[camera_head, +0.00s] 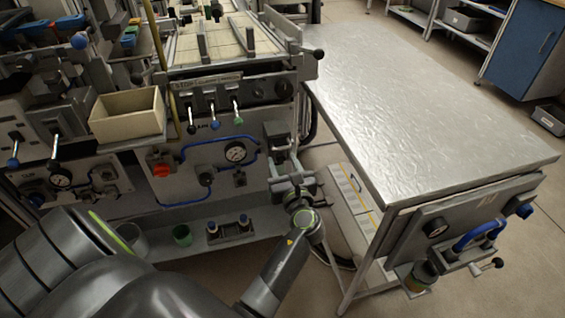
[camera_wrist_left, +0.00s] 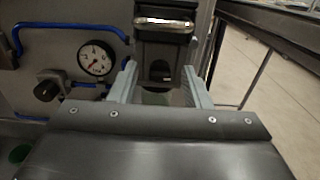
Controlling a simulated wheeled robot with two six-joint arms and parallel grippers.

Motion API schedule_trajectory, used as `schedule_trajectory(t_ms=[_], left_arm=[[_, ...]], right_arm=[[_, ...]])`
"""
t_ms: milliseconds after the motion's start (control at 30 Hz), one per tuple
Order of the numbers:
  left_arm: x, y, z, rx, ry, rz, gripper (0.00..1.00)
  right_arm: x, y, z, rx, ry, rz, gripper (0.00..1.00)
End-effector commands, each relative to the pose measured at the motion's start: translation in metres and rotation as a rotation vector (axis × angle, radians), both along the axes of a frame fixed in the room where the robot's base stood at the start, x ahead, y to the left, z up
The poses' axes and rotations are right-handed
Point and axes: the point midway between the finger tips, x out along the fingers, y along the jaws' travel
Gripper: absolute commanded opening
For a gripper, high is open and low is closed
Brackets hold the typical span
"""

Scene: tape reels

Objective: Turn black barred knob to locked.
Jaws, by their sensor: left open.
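My left gripper (camera_head: 287,163) is open, in front of the right end of the machine's front panel. In the left wrist view its two pale fingers (camera_wrist_left: 160,88) stand apart. A dark block-like fitting (camera_wrist_left: 158,71) with a grey housing above shows between and beyond them; I cannot tell whether they touch it. In the head view a dark fitting (camera_head: 277,131) shows just above the gripper. Which part is the barred knob, and its setting, cannot be told. Another small black knob (camera_wrist_left: 47,88) sits left of the fingers, below the gauge (camera_wrist_left: 96,57). My right gripper is not in view.
A metal table (camera_head: 430,90) stands to the right, with a panel (camera_head: 465,230) on its front. A beige bin (camera_head: 128,116), several levers (camera_head: 213,115), a red knob (camera_head: 161,170) and blue pipes lie left of the gripper. A low shelf (camera_head: 160,240) holds a green cup (camera_head: 182,235).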

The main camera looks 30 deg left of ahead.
Motion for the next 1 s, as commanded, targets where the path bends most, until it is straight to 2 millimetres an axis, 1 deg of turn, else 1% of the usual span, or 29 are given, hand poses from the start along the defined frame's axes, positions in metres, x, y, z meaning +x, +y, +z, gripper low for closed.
schedule_trajectory(t_ms=[67, 400, 733, 867, 1000], left_arm=[[0.000, 0.000, 0.000, 0.000, 0.000, 0.000, 0.44], [0.000, 0.000, 0.000, 0.000, 0.000, 0.000, 0.00], [0.000, 0.000, 0.000, -0.033, -0.038, 0.000, 0.00], [0.000, 0.001, -0.001, -0.077, -0.090, 0.001, 0.00], [0.000, 0.001, -0.001, -0.148, -0.172, 0.002, 0.00]], right_arm=[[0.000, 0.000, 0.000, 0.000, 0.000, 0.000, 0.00], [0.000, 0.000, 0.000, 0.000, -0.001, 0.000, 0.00], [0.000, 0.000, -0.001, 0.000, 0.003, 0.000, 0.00], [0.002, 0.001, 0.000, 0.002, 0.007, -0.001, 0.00], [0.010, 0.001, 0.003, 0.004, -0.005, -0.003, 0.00]])
